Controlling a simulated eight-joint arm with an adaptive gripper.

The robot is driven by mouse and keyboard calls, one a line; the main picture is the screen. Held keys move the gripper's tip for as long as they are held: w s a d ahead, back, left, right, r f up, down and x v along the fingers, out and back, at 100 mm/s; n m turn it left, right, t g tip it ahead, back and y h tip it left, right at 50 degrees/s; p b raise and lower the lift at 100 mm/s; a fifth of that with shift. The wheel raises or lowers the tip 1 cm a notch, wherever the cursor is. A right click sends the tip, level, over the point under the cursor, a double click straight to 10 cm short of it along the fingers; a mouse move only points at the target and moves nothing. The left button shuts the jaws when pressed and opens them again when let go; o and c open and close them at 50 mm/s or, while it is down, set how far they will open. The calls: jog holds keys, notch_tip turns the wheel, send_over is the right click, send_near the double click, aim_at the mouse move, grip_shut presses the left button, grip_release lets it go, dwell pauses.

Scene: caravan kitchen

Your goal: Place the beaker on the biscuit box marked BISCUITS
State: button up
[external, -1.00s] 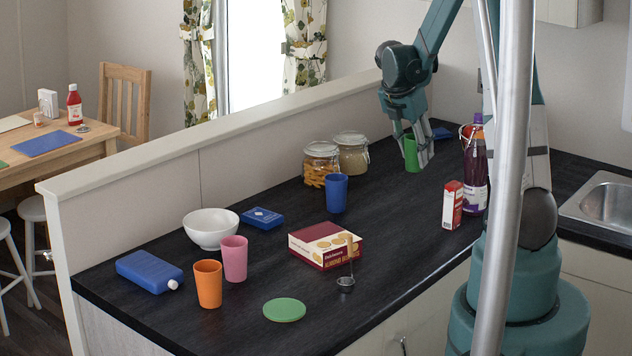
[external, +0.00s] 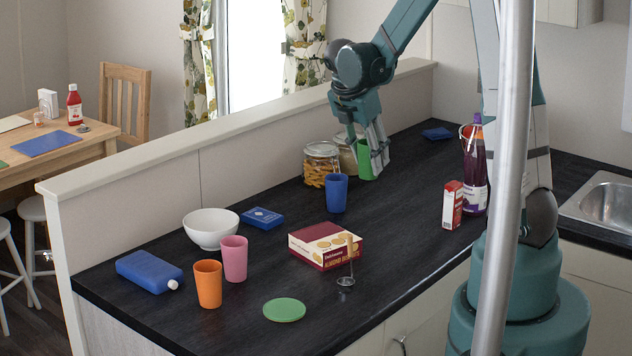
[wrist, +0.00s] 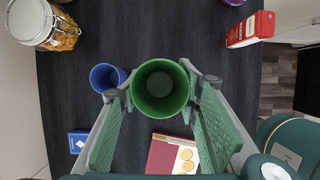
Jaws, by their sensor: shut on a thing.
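A green beaker (external: 365,160) is held upright between the fingers of my gripper (external: 374,158), above the counter beside the glass jars. In the wrist view I look down into the open green beaker (wrist: 160,88), with a finger on each side of it. The biscuit box (external: 326,246), maroon and cream with biscuit pictures, lies flat on the counter nearer the camera. Its lettering seems to read almond biscuits. It also shows at the bottom of the wrist view (wrist: 172,154), partly cut off. My gripper is well apart from it.
A blue cup (external: 336,193) stands between the beaker and the box. A metal utensil (external: 346,281) stands against the box's near side. Pink (external: 234,259) and orange (external: 208,284) cups, a white bowl (external: 210,229) and a green disc (external: 284,310) are left. A red carton (external: 453,205) stands right.

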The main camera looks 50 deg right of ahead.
notch_tip(320, 180, up, 3)
send_over(331, 233)
jog(key=shift+a+f, duration=0.1)
jog(key=shift+a, duration=0.9)
jog(key=shift+f, duration=0.1)
jog(key=shift+f, duration=2.85)
jog(key=shift+f, duration=0.1)
jog(key=shift+f, duration=2)
jog(key=shift+f, duration=0.1)
jog(key=o, duration=0.9)
